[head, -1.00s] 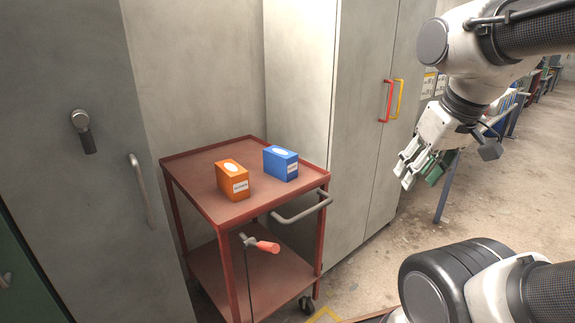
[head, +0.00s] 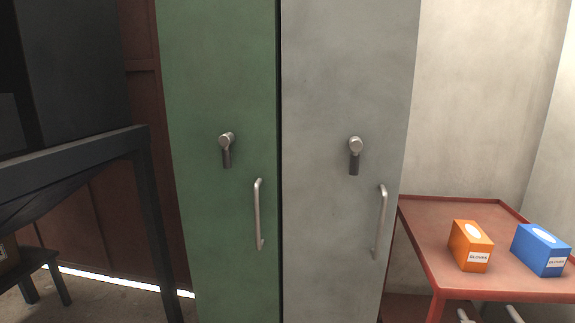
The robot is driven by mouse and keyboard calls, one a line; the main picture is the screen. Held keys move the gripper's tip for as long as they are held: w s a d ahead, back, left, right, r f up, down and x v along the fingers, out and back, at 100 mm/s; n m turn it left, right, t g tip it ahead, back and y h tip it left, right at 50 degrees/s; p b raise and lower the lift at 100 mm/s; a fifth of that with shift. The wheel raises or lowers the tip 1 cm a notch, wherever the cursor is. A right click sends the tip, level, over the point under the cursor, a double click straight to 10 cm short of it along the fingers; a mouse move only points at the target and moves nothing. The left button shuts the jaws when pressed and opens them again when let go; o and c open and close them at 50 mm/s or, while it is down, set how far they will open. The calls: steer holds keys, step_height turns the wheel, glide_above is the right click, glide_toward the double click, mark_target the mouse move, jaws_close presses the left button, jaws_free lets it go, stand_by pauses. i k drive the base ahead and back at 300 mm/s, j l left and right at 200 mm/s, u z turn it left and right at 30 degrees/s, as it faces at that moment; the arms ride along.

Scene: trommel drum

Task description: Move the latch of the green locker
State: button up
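The green locker (head: 215,80) stands left of centre in the head view, with its door shut. Its latch (head: 226,148) is a round silver hub with a dark lever hanging straight down. A vertical silver handle (head: 258,214) sits below and right of the latch. My gripper is not in the head view now, so its place relative to the latch and its state are hidden.
A grey locker (head: 325,80) with a similar latch (head: 355,153) stands right beside the green one. A red cart (head: 425,225) at right carries an orange box (head: 470,245) and a blue box (head: 540,248). A dark metal frame (head: 140,150) stands at left.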

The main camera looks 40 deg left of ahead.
mark_target(228, 139)
steer(key=u, duration=1.85)
steer(key=l+u, duration=0.4)
steer(key=i+l+u, duration=0.1)
steer(key=u, duration=0.25)
steer(key=l, duration=0.1)
